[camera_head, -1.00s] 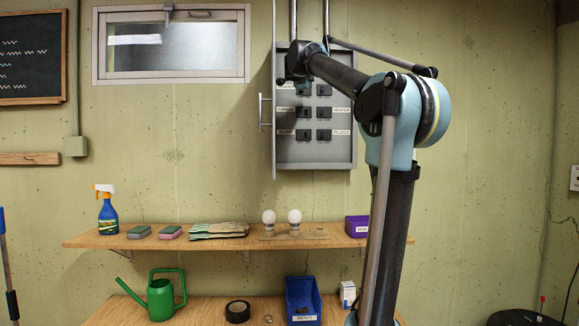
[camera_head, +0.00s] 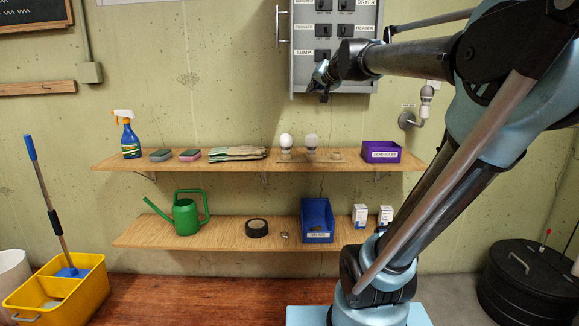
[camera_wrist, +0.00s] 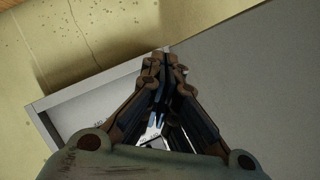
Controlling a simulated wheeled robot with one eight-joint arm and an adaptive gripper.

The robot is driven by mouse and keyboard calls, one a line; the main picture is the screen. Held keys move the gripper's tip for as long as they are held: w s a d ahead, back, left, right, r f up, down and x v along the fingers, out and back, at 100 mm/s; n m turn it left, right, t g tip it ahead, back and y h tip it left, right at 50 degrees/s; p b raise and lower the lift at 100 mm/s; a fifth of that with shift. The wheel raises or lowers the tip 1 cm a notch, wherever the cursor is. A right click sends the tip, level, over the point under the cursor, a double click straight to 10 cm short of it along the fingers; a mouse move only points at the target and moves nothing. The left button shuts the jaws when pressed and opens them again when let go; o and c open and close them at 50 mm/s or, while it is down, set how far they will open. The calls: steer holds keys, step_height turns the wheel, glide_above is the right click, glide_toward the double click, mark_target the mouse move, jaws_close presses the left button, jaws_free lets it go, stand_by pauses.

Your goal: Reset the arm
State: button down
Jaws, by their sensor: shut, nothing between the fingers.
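My gripper (camera_head: 321,83) is at the end of my arm, in front of the lower part of the grey breaker panel (camera_head: 304,55) on the wall. In the wrist view my gripper (camera_wrist: 160,58) has its fingers together with nothing between them. The panel also shows in the wrist view (camera_wrist: 245,65), behind and beside the fingers. Whether the fingers touch the panel I cannot tell. My arm reaches up from the lower right of the head view and bends back left.
An upper shelf (camera_head: 225,166) holds a spray bottle (camera_head: 127,137), sponges, gloves, bulbs and a purple bin (camera_head: 381,152). A lower shelf (camera_head: 225,236) holds a green watering can (camera_head: 184,214) and a blue bin (camera_head: 317,218). A yellow mop bucket (camera_head: 62,295) and black bin (camera_head: 525,285) flank the floor.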

steer(key=s+d+f+n+g+h, duration=0.1)
steer(key=s+d+f+g+h, duration=0.15)
steer(key=s+f, duration=0.55)
steer(key=s+d+f+n+g+h, duration=0.15)
steer(key=s+d+f, duration=0.3)
steer(key=f, duration=0.85)
steer(key=s+d+f+n+g+h, duration=0.1)
steer(key=s+d+f+g, duration=0.15)
steer(key=s+f, duration=0.6)
steer(key=s+f+g, duration=0.4)
steer(key=s+f, duration=0.8)
steer(key=s, duration=0.1)
steer(key=shift+d+f+g, duration=0.2)
steer(key=shift+d+g, duration=0.15)
steer(key=shift+d, duration=0.1)
steer(key=shift+s, duration=0.1)
steer(key=shift+w+f, duration=0.2)
steer(key=shift+w, duration=0.25)
steer(key=shift+s, duration=0.15)
